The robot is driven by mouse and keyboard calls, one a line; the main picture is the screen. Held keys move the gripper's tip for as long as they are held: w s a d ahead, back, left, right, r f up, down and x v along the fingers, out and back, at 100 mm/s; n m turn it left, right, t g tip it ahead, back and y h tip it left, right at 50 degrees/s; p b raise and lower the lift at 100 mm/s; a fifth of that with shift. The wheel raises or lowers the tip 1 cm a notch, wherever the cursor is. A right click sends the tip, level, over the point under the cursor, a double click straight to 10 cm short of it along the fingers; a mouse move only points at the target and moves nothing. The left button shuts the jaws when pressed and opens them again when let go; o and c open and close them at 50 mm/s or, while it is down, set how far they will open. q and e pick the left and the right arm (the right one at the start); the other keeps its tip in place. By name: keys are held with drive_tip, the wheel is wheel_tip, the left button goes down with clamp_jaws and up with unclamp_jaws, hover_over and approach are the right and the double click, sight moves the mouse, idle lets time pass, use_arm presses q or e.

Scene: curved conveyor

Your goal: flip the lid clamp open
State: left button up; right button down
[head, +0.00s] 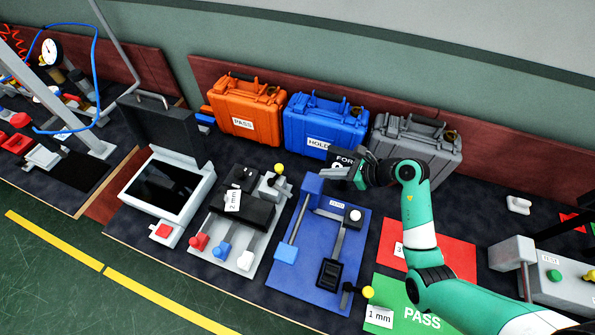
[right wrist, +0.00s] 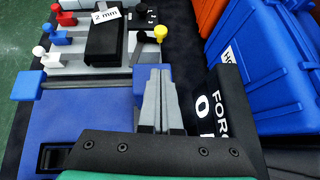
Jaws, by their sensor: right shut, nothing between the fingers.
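A grey fixture plate (head: 205,262) holds a black block (head: 247,211) with a "2 mm" tag. At its back right corner is a small grey clamp (head: 270,186) with a yellow knob (head: 279,168). The knob also shows in the right wrist view (right wrist: 160,32), beyond my fingertips and apart from them. A second yellow-knobbed lever (head: 358,289) is at the front right of the blue board. I cannot tell which of the two is the lid clamp. My right gripper (head: 340,173) is shut and empty, pointing left above the blue board's back edge. My left gripper is out of view.
The blue board (head: 285,279) carries a blue post (head: 312,185). Orange (head: 243,105), blue (head: 325,125) and grey (head: 417,147) cases stand behind. A screen box (head: 175,180) with a raised lid is left. Red and green mats lie right.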

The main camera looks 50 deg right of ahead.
use_arm(q)
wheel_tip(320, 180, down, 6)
drive_tip(key=b, duration=0.6)
use_arm(e)
drive_tip(key=w+r+x, duration=0.1)
drive_tip(key=x, duration=1.2)
drive_tip(key=shift+w+a+r, duration=0.15)
drive_tip(key=shift+w+a, duration=0.15)
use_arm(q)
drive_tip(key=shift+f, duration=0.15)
